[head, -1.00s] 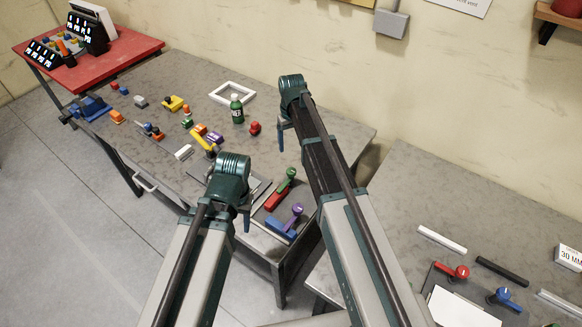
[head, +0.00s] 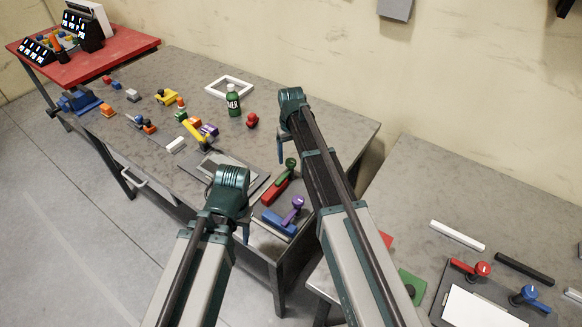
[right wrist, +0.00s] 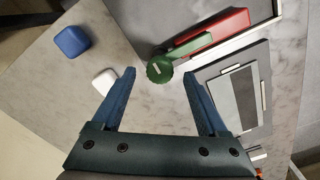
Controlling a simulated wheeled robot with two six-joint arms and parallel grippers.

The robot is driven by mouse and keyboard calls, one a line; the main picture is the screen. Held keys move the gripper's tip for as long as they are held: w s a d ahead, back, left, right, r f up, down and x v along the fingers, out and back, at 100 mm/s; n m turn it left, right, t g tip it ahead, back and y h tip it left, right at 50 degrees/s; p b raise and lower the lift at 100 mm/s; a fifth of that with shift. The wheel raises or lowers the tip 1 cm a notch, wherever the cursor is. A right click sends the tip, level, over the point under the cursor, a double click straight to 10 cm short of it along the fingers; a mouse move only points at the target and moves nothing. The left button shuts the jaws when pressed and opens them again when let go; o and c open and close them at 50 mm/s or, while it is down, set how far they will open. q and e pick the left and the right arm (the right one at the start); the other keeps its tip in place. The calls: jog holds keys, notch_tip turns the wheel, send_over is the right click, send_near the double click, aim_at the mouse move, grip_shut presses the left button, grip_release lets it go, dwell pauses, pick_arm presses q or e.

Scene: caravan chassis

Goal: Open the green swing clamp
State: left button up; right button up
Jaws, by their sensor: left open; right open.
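The green swing clamp (head: 284,174) stands near the right end of the middle table, with a round knob and a green arm over a red bar. In the right wrist view its green knob (right wrist: 160,69) shows between and just beyond my fingertips, and its arm lies along the red bar (right wrist: 225,31). My right gripper (right wrist: 159,75) is open and empty, with no visible contact; it also shows in the head view (head: 282,148), beside the clamp. My left gripper (head: 246,232) is open and empty in front of the table's near edge.
A purple-and-blue clamp (head: 282,220) stands close to the green one. A grey plate (right wrist: 246,117) lies beside it. A blue block (right wrist: 72,41) and a white block (right wrist: 105,78) are left in the wrist view. A green bottle (head: 233,103) stands farther back.

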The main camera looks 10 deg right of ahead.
notch_tip(320, 180, down, 2)
jog(key=shift+f+b, duration=0.15)
jog(key=shift+b, duration=0.45)
grip_shut()
dwell(1.0)
